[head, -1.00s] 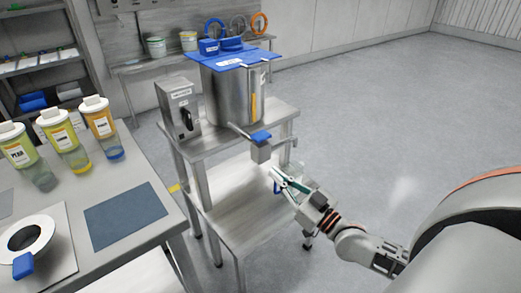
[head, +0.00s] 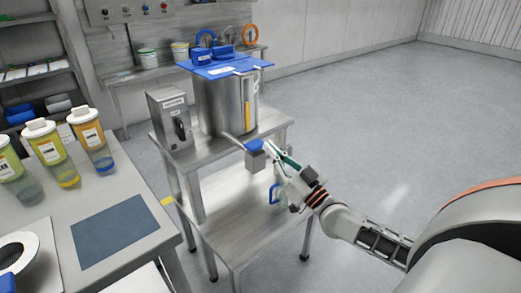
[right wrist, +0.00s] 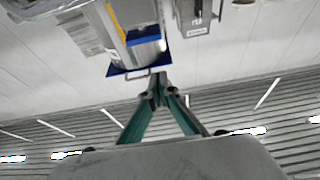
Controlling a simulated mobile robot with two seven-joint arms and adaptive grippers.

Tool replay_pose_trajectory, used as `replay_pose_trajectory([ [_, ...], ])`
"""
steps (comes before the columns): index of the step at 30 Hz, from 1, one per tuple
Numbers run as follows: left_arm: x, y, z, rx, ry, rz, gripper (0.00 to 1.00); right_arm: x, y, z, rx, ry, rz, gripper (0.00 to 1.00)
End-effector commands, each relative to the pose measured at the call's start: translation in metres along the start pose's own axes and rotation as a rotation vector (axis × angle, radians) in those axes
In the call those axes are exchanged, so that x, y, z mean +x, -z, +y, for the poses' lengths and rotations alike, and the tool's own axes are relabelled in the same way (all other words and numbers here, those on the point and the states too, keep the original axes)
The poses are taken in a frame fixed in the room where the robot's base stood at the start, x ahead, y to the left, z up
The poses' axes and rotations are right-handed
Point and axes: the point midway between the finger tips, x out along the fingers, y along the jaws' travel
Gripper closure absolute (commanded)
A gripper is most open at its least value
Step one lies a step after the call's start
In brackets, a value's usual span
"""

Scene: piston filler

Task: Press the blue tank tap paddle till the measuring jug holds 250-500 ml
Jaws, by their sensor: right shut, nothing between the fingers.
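The steel tank (head: 215,106) stands on a steel stand under a blue lid. Its tap sticks out at the front with a blue paddle (head: 254,145) on top; the paddle also shows in the right wrist view (right wrist: 144,36). My right gripper (head: 270,150) is shut and empty, its fingertips close beside the paddle on the right; I cannot tell whether they touch. The measuring jug is mostly hidden behind my gripper; only its blue handle (head: 274,193) shows clearly, on the lower shelf below the tap. Its liquid level cannot be read. My left gripper is out of view.
A grey switch box (head: 168,118) stands left of the tank. A table at the left holds several lidded containers (head: 90,138) and a blue-grey mat (head: 115,229). The floor to the right is free.

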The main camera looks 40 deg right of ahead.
Motion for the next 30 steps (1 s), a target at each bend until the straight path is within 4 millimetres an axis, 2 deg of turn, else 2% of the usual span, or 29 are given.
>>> replay_pose_trajectory([
  [1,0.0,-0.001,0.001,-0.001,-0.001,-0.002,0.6,0.01,0.001,0.001,-0.001,-0.002,0.005,1.0],
  [9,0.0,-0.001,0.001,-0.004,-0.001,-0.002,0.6,0.055,0.001,0.0,0.001,0.0,0.003,1.0],
  [10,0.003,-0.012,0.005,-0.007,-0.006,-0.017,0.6,0.048,-0.013,0.0,0.0,0.001,-0.009,1.0],
  [12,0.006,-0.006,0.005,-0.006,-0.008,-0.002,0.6,0.042,-0.028,0.0,-0.001,0.001,-0.015,1.0],
  [15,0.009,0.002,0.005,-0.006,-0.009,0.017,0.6,0.039,-0.036,0.0,-0.001,0.0,-0.013,1.0],
  [30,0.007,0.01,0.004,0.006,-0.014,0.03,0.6,0.038,-0.038,0.0,0.0,0.0,0.0,1.0],
])
